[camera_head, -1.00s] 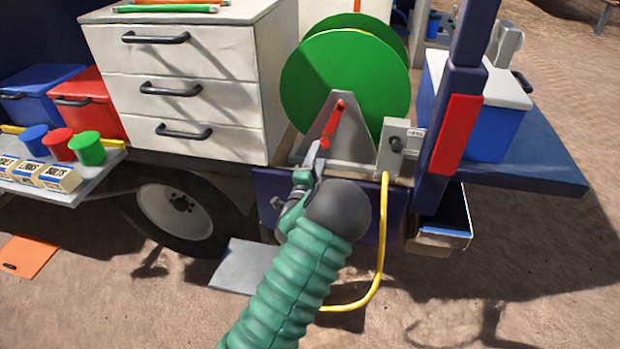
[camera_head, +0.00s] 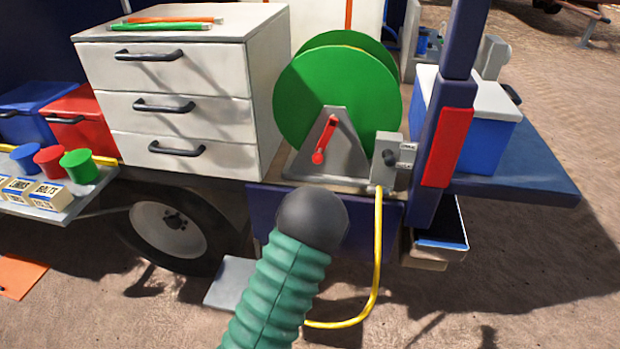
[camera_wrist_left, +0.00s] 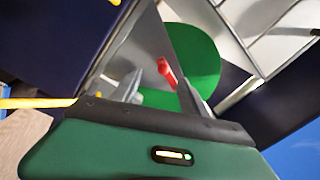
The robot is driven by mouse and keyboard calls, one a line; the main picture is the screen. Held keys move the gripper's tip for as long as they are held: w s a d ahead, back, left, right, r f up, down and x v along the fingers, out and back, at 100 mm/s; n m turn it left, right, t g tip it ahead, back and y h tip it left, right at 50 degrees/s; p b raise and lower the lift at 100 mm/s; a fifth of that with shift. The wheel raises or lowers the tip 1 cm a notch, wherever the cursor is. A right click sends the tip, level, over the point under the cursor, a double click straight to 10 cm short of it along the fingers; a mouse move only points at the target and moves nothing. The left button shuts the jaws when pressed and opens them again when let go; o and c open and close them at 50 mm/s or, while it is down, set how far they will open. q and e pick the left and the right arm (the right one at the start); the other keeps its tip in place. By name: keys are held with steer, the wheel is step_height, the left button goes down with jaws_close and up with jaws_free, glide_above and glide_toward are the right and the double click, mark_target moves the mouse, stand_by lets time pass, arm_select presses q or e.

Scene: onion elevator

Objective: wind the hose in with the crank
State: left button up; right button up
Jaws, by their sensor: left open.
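The green hose reel (camera_head: 335,95) stands on the truck bed with a grey triangular stand. Its red crank (camera_head: 325,140) hangs down and slightly left, its knob at the low end. The yellow hose (camera_head: 378,250) drops from the grey guide box (camera_head: 386,160) and curves left behind my arm. My left forearm covers my left gripper in the head view. In the left wrist view my left gripper (camera_wrist_left: 162,88) is open, and the red crank (camera_wrist_left: 167,72) shows between and beyond its fingers, not clamped. My right gripper is out of view.
A white drawer cabinet (camera_head: 190,100) stands left of the reel. A dark blue post with a red panel (camera_head: 447,147) stands close on the right, before a blue cooler (camera_head: 475,130). A shelf with cups and boxes (camera_head: 80,200) is at far left. Open ground lies in front.

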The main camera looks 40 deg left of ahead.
arm_select(q)
steer(key=n+g+y, duration=0.1)
steer(key=n, duration=0.3)
steer(key=n+g, duration=0.2)
steer(key=n, duration=0.7)
glide_toward(318, 162)
steer(key=shift+y, duration=0.4)
steer(key=x, duration=1.1)
steer(key=shift+w+a+f, duration=0.2)
steer(key=shift+w+f, duration=0.15)
steer(key=shift+w, duration=0.05)
jaws_close()
